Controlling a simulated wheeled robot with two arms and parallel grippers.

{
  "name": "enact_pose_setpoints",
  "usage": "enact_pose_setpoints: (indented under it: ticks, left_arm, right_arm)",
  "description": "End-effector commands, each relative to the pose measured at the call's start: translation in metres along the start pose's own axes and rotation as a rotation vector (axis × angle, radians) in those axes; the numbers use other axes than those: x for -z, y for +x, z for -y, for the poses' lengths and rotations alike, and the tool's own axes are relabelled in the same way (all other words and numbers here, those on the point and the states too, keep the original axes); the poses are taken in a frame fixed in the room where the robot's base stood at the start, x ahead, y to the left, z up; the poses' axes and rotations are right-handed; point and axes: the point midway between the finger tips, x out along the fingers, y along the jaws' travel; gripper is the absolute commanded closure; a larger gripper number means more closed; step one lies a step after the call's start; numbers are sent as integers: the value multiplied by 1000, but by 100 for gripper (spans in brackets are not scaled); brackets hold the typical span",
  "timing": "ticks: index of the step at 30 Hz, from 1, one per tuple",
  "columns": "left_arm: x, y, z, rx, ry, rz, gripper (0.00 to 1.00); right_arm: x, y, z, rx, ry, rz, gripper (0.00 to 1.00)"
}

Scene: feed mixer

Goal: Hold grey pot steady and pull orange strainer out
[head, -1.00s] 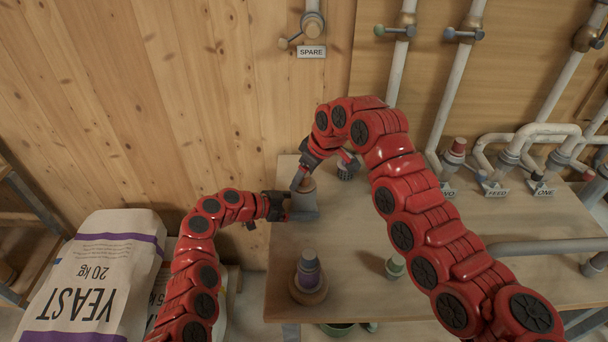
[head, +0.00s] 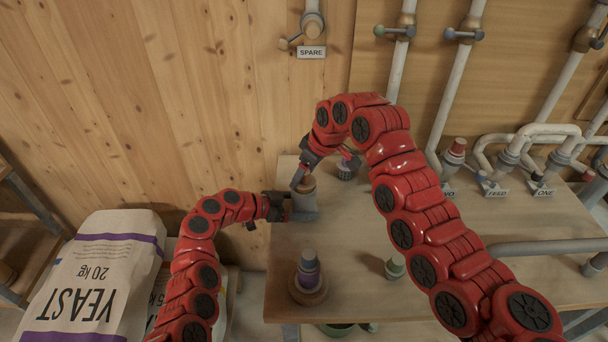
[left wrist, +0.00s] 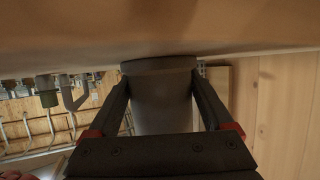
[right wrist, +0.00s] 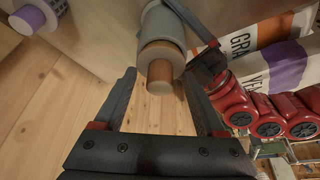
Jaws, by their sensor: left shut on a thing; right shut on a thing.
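The grey pot (head: 304,206) stands near the back left of the table in the head view. My left gripper (head: 287,206) is shut on its side; in the left wrist view the pot (left wrist: 164,98) fills the space between the fingers. The orange strainer (head: 307,185) sits in the pot's mouth, its top showing. In the right wrist view the strainer (right wrist: 160,52) shows an orange-brown rim and a paler end, beyond the pot (right wrist: 160,25). My right gripper (right wrist: 160,82) is shut on the strainer; the exact contact is hard to see. How deep the strainer sits is hidden.
A purple-banded container on a round wooden base (head: 308,285) and a green one (head: 395,267) stand nearer. Pipes line the right back. A yeast sack (head: 95,270) is left of the table.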

Motion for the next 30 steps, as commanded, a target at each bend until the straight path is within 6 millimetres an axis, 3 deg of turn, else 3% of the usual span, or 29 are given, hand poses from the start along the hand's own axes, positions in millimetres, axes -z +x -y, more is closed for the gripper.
enact_pose_setpoints:
  ticks: [1,14,30]
  left_arm:
    - [-7,1,-1,-3,-3,12,97]
    - [-7,1,-1,-3,-3,12,98]
    - [-7,1,-1,-3,-3,12,98]
  right_arm:
    - [1,-1,0,0,-1,-1,94]
    - [6,-12,1,-1,-2,-1,94]
    - [19,-45,0,-4,-2,-2,94]
